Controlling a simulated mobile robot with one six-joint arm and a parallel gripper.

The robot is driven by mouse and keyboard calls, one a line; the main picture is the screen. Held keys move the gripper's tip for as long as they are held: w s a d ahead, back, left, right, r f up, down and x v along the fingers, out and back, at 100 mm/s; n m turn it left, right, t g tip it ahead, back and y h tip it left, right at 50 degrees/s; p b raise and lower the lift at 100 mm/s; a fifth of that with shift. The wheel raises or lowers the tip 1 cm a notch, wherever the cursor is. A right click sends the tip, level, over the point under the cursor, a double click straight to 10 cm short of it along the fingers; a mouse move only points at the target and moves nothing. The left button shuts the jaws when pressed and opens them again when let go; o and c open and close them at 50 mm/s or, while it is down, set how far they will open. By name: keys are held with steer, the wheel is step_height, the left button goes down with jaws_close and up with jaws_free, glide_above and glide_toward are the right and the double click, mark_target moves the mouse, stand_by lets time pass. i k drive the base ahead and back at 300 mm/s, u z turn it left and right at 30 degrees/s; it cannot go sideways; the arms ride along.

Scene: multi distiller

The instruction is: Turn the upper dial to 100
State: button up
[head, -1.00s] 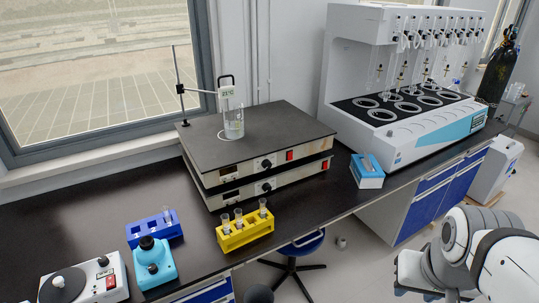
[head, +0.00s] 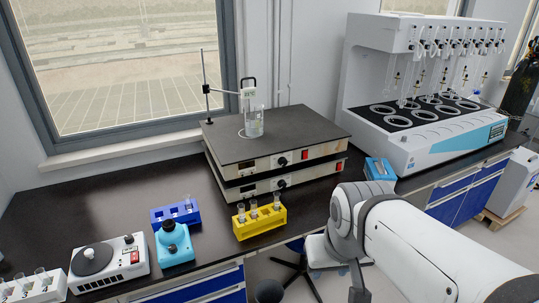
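Two flat hot plates are stacked on the dark bench. The upper plate (head: 265,140) has a front panel with a black upper dial (head: 282,161), a small display (head: 248,163) and a red switch (head: 305,154). The display's reading and the dial's setting are too small to read. A lower dial (head: 281,184) sits on the lower plate's panel. My gripper (head: 322,254) is in front of the bench, low and right of the dials, apart from them. My arm covers part of it, and its fingers cannot be made out.
A beaker (head: 255,122) stands on the upper plate beside a clamp stand (head: 204,90). A yellow tube rack (head: 260,221) stands in front of the plates. A blue box (head: 379,170) is to their right, and a large distiller (head: 425,135) beyond. A stool (head: 298,265) is below the bench.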

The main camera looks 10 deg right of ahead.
mark_target(283, 162)
steer(key=z, duration=0.05)
steer(key=i, duration=1)
steer(key=u, duration=0.05)
